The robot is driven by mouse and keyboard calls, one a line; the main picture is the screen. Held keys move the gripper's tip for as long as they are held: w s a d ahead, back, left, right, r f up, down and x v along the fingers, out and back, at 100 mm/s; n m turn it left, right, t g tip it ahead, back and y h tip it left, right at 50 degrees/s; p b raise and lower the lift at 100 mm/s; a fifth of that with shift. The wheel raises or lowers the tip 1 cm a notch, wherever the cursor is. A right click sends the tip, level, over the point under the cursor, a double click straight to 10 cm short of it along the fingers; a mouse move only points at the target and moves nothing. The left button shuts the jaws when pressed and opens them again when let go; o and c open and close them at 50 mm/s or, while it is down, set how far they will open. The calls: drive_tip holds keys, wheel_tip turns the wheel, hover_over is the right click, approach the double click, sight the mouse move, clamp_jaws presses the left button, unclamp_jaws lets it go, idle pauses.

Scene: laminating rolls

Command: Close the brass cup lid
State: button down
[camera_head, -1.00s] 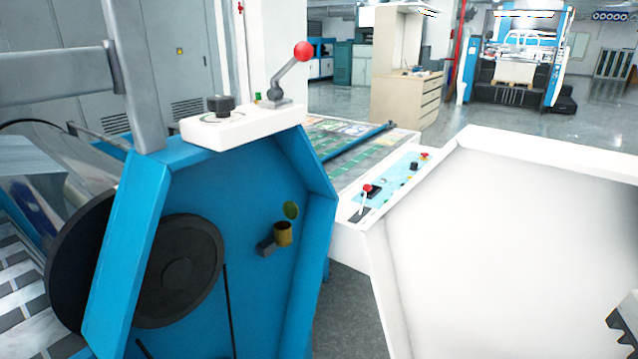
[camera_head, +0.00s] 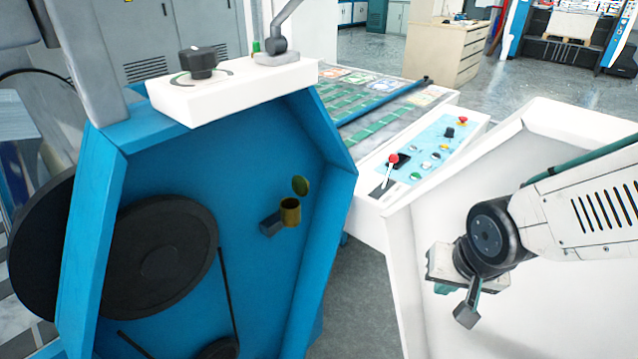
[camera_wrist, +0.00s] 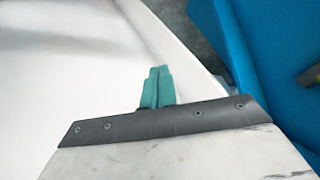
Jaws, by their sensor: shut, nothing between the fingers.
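The brass cup (camera_head: 290,211) is fixed on a small grey block on the inside of the blue machine housing. Its round lid (camera_head: 300,185) stands up open above the cup. My gripper (camera_head: 468,313) is at the right in the head view, in front of the white panel and well to the right of the cup. In the wrist view, my gripper's teal fingers (camera_wrist: 157,87) are together with nothing between them.
The blue housing (camera_head: 340,190) has a raised rim around the cup's recess. Black pulleys (camera_head: 160,255) and a belt are to the cup's left. The open white panel (camera_head: 540,120) stands at the right. A gap with grey floor lies between housing and panel.

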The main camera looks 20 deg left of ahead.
drive_tip(key=w+a+f+m+t+y, duration=0.2)
drive_tip(key=w+a+f+t+y, duration=0.15)
drive_tip(key=a, duration=0.55)
drive_tip(key=m+t+y, duration=0.5)
drive_tip(key=m+y, duration=0.3)
drive_tip(key=y, duration=0.1)
approach(303, 184)
drive_tip(key=w+d, duration=0.2)
drive_tip(key=x, duration=0.9)
drive_tip(key=shift+w+f+h, duration=0.35)
drive_tip(key=shift+w+f, duration=0.05)
drive_tip(key=shift+f, duration=0.1)
drive_tip(key=shift+s+a, duration=0.15)
drive_tip(key=shift+a, duration=0.15)
